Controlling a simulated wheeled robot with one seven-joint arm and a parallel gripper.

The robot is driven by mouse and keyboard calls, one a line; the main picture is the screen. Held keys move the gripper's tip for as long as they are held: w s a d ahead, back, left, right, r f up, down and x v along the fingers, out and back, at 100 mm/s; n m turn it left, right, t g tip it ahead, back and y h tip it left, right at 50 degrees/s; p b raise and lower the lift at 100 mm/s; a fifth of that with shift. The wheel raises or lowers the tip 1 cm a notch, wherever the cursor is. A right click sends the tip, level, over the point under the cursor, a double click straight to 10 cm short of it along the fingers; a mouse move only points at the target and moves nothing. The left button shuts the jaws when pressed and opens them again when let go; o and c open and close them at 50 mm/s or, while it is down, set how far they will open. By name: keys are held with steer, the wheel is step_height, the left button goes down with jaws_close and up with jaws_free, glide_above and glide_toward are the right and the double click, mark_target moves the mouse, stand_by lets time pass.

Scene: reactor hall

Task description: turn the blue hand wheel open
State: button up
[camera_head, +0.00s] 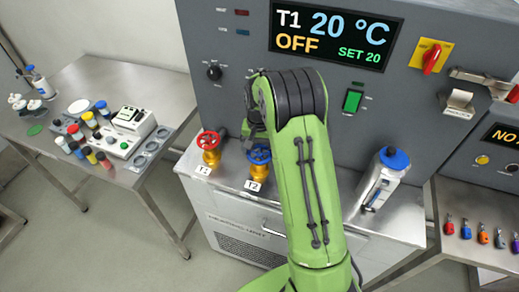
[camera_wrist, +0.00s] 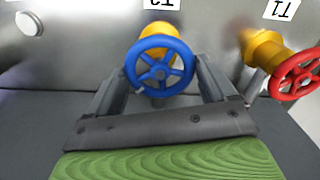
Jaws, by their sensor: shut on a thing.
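The blue hand wheel (camera_head: 259,154) sits on a yellow valve labelled T2, on the steel ledge below the grey control panel. In the wrist view the blue hand wheel (camera_wrist: 160,66) lies between the two fingers of my gripper (camera_wrist: 160,84), one finger on each side. My gripper is shut on the wheel's rim. In the head view my green arm reaches over the ledge and hides part of the wheel's right side and most of my gripper. A display above reads T1, 20 °C, OFF, SET 20.
A red hand wheel (camera_head: 208,140) on a yellow valve labelled T1 stands just left of the blue one. A blue-topped canister (camera_head: 380,181) stands on the ledge to the right. A side table (camera_head: 75,85) with bottles is at the left.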

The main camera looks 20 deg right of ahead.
steer(key=n, duration=0.3)
steer(key=shift+n, duration=0.4)
steer(key=n, duration=0.3)
steer(key=shift+a+n+b, duration=0.1)
steer(key=shift+n+b, duration=0.2)
steer(key=n, duration=0.3)
steer(key=shift+n, duration=0.3)
steer(key=n+b, duration=0.1)
steer(key=n, duration=0.2)
steer(key=shift+n, duration=0.3)
steer(key=n+b, duration=0.1)
steer(key=n, duration=0.4)
steer(key=n+b, duration=0.2)
steer(key=n, duration=0.3)
steer(key=shift+n, duration=0.4)
steer(key=o, duration=0.9)
steer(key=shift+c, duration=0.2)
